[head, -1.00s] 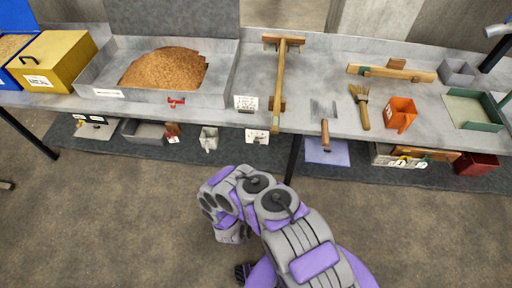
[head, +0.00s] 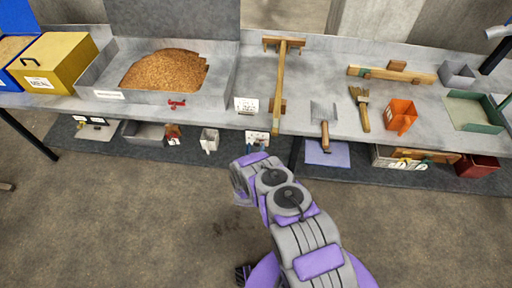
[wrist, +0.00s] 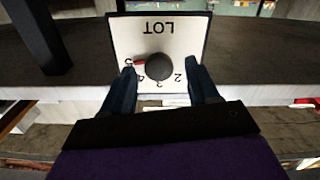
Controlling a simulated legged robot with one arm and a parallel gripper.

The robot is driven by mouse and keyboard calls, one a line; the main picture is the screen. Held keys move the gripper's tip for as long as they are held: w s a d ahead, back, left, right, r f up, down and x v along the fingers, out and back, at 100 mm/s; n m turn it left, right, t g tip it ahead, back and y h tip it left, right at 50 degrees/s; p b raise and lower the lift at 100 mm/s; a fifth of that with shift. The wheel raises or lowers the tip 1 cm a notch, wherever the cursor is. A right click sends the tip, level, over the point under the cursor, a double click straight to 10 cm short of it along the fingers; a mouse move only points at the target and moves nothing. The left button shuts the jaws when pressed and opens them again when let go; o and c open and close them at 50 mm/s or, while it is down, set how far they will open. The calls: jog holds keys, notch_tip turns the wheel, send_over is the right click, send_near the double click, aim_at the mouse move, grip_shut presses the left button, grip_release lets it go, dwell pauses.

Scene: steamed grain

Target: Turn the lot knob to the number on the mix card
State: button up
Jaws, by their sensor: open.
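The white LOT panel (wrist: 182,42) appears upside down in the wrist view, with a dark round knob (wrist: 159,67) at its middle. A red pointer mark (wrist: 139,63) on the knob's left side points toward the leftmost numeral, which looks like 5. Numerals 4, 3 and 2 follow along the bottom. My gripper (wrist: 160,75) is open, one finger on each side of the knob, with gaps showing. In the head view the panel (head: 257,136) hangs below the bench front, with my gripper (head: 257,148) at it. A white card (head: 246,104) stands above it; its writing is too small to read.
The bench (head: 330,90) holds a tray of grain (head: 108,94), a yellow bin (head: 62,62), a wooden rake (head: 279,75), a brush (head: 360,105) and an orange scoop (head: 400,115). Items sit on the low shelf. The floor in front is clear.

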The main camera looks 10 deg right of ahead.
jog(key=shift+w+d, duration=0.2)
jog(key=shift+w, duration=0.35)
jog(key=shift+c, duration=0.4)
jog(key=c, duration=0.9)
